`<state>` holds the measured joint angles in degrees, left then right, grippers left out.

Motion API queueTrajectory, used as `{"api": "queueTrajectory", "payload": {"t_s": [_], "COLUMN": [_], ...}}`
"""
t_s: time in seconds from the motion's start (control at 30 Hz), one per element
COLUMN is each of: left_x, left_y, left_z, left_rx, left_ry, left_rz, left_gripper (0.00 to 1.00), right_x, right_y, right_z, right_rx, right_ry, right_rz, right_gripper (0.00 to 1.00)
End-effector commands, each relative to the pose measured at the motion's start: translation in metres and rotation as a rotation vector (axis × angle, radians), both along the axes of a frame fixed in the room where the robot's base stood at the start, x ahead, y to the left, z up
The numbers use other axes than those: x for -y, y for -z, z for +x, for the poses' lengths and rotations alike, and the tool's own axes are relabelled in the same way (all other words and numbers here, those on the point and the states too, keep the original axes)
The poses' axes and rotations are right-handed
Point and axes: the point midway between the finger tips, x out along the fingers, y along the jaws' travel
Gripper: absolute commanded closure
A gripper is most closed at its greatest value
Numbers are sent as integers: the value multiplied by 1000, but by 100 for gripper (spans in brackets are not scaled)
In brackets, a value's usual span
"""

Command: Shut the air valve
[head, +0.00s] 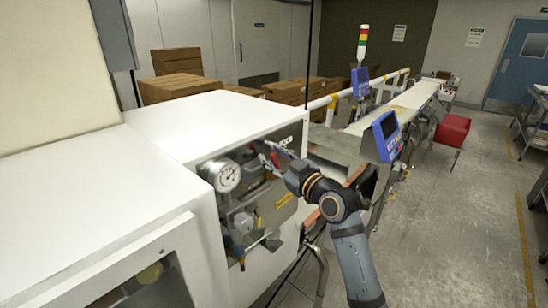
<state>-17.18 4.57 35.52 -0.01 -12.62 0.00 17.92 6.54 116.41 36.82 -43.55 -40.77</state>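My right arm reaches in from the lower right, and my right gripper (268,157) is at the open bay in the side of the white machine. Its fingertips are beside a small red part (283,142), which looks like the air valve's handle. The gripper partly covers this spot, so I cannot tell whether the fingers touch the red part or are open or shut. A round white pressure gauge (222,175) is left of the gripper, with fittings and a yellow label (284,200) below. My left gripper is not in view.
The white machine housing (110,190) fills the left side. A blue display (386,136) stands right of my arm beside the conveyor belt (403,104). Cardboard boxes (180,85) are behind the machine. A red bin (453,130) is farther right. The floor (440,230) at right is clear.

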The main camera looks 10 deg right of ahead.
Motion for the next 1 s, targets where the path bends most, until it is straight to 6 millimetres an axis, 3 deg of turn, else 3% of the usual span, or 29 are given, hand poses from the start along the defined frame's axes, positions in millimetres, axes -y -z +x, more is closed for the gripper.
{"api": "queueTrajectory", "payload": {"t_s": [0.17,0.4,0.53,0.93,1.0], "left_x": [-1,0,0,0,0], "left_y": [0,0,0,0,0], "left_z": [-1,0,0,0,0], "left_rx": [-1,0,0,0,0], "left_ry": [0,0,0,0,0], "left_rz": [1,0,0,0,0], "left_gripper": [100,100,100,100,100], "right_x": [5,22,28,30,30], "right_y": [1,5,6,5,5], "right_z": [-9,-50,-62,-70,-70], "right_rx": [1,-1,-1,0,-1], "right_ry": [2,1,4,0,0], "right_rz": [-4,-10,-6,1,6], "right_gripper": [63,63,63,63,71]}}
